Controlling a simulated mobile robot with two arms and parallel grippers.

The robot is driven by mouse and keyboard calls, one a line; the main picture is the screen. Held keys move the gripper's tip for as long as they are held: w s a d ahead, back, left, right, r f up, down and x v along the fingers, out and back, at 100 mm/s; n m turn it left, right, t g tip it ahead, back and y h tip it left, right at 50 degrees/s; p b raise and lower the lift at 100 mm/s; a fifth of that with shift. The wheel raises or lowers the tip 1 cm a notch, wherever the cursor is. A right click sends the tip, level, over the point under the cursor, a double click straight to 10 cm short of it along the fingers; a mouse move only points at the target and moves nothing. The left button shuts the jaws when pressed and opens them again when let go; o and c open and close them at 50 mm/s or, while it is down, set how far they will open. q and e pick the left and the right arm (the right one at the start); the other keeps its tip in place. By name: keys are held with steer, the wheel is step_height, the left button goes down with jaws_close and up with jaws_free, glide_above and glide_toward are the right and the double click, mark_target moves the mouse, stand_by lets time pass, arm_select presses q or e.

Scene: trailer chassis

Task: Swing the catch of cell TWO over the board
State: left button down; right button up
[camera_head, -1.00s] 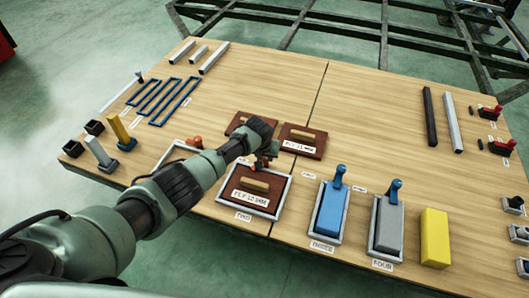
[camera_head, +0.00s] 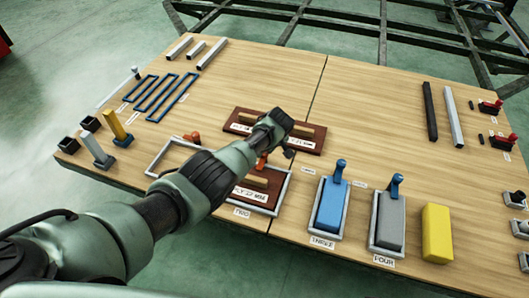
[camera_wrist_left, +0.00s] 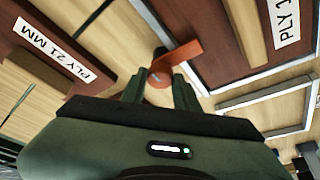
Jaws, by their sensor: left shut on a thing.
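Cell TWO is a grey-white frame (camera_head: 287,192) near the middle front, behind its TWO label (camera_head: 241,212). A brown board (camera_head: 268,182) with a tan handle lies in it, partly hidden by my left arm. The catch of cell TWO is orange-red (camera_head: 262,161) at the far side of the frame. In the left wrist view the catch (camera_wrist_left: 180,56) slants across the frame, its free end over the edge of the brown board (camera_wrist_left: 212,30). My left gripper (camera_wrist_left: 159,88) is shut on the catch. My right gripper is not in view.
Loose brown boards (camera_head: 304,139) lie just behind cell TWO. An empty frame (camera_head: 160,152) with an orange catch (camera_head: 192,138) is at its left. Cells THREE (camera_head: 331,207) and FOUR (camera_head: 389,222), with blue catches, and a yellow block (camera_head: 436,234) are at the right.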

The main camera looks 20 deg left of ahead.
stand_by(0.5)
arm_select(q)
steer(key=c, duration=1.1)
jaws_free()
